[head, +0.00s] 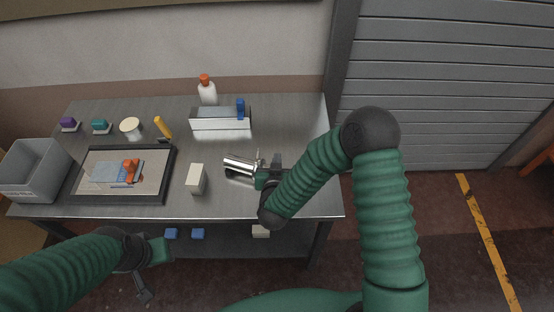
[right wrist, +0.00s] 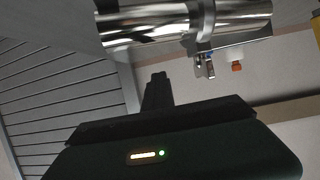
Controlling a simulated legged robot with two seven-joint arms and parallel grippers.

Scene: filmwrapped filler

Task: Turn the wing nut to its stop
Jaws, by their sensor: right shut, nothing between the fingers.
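A shiny metal cylinder (head: 239,164) lies on the steel table in front of my right gripper (head: 258,178). In the right wrist view the cylinder (right wrist: 150,27) crosses the top, with a metal band (right wrist: 200,20) around it and a small bolt-like part (right wrist: 205,63) below the band. I cannot make out the wing nut's wings clearly. My right gripper (right wrist: 157,90) is shut and empty, its fingers below the cylinder in that view and apart from it. My left gripper (head: 141,289) hangs low in front of the table; its jaws are too small to judge.
A white box (head: 196,180) stands left of the cylinder. Behind are a white tray (head: 221,124) and a bottle (head: 207,93). A dark-rimmed tray (head: 110,200) and a grey bin (head: 30,179) fill the left. The table's right end is mostly clear.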

